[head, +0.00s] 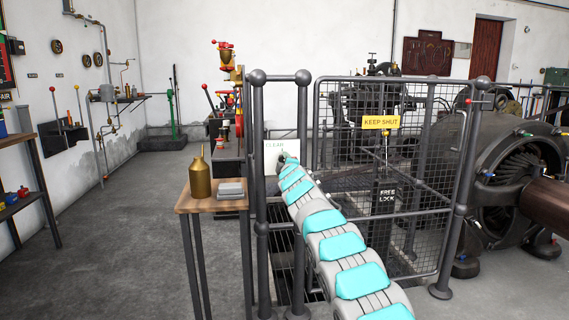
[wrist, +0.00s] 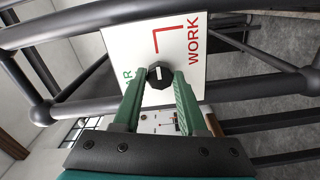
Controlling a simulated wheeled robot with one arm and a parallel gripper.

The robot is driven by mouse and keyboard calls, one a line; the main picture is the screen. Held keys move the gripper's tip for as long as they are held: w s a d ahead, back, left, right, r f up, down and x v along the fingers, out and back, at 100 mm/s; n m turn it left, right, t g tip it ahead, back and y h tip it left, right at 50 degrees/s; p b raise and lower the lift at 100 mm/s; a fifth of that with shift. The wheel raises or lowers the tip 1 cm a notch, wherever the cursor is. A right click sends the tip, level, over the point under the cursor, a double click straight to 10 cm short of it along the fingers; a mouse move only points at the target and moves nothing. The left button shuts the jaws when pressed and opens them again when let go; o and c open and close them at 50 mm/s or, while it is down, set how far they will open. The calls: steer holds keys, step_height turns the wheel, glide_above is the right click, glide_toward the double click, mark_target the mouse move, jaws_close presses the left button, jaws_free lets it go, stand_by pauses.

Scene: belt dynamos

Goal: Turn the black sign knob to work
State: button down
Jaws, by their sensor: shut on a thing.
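The black sign knob (wrist: 160,77) sits on a white sign plate (wrist: 188,45) in the wrist view, with a short white mark on its face. The plate has red WORK lettering, a red angled line and a green R partly hidden by a finger. In the head view the plate (head: 271,150) shows green CLEAR lettering at its top; its lower right is hidden by my arm. My gripper (wrist: 158,80) has its green fingers on both sides of the knob, shut on it. The head view shows my gripper (head: 287,160) at the plate, with the knob hidden.
Grey rails (head: 280,78) and a mesh gate (head: 415,140) with a yellow KEEP SHUT sign (head: 381,122) stand around the machinery. A small table (head: 190,207) with a brass oil can (head: 200,178) stands left of my arm.

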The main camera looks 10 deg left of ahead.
steer(key=shift+d+f, duration=0.1)
steer(key=shift+c, duration=2.3)
jaws_free()
steer(key=shift+s, duration=0.1)
steer(key=b+v, duration=0.6)
steer(key=v, duration=0.1)
steer(key=shift+s+b, duration=0.3)
steer(key=shift+d, duration=0.1)
